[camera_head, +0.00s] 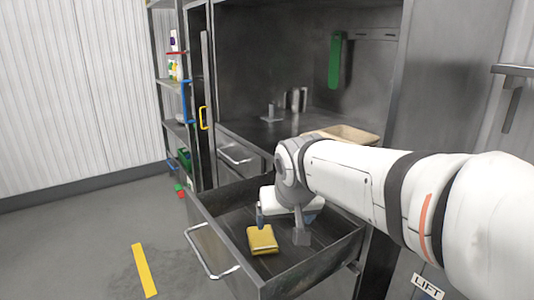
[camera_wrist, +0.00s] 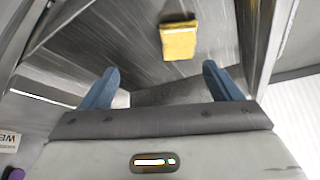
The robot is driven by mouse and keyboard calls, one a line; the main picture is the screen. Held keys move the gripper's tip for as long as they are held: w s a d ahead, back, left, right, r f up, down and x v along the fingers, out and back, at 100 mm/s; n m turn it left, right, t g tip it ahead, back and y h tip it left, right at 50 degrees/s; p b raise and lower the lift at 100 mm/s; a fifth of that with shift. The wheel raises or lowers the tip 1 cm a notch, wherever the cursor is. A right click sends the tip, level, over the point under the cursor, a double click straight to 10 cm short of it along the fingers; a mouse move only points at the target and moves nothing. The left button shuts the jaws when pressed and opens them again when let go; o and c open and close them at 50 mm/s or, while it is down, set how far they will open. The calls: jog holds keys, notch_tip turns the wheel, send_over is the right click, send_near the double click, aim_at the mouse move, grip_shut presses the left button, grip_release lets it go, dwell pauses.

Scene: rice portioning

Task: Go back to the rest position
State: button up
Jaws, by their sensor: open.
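My gripper (camera_wrist: 157,84) is open and empty in the wrist view, with its two blue fingers spread apart. In the head view my gripper (camera_head: 280,224) is over the open metal drawer (camera_head: 220,222), and my own arm hides part of it. A yellow sponge-like block (camera_head: 262,240) lies on the drawer floor, apart from the fingers. The block also shows in the wrist view (camera_wrist: 179,42), beyond the fingertips.
The drawer stands pulled out with its bar handle (camera_head: 208,252) toward the front left. A counter (camera_head: 250,130) above holds a tan tray (camera_head: 350,134) and metal containers. Shelves (camera_head: 172,85) stand behind at left. The floor at left is clear, with a yellow stripe (camera_head: 145,270).

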jog(key=s+d+r+m+g+p, duration=0.1)
jog(key=s+d+r+p, duration=0.4)
jog(key=s+p, duration=0.3)
jog(key=s+d+r+g+p, duration=0.2)
jog(key=s+d+r+p, duration=0.4)
jog(key=p, duration=0.6)
jog(key=shift+s+r+m+h, duration=0.35)
jog(key=shift+s+m+h, duration=0.05)
jog(key=shift+s, duration=0.7)
jog(key=shift+d, duration=0.1)
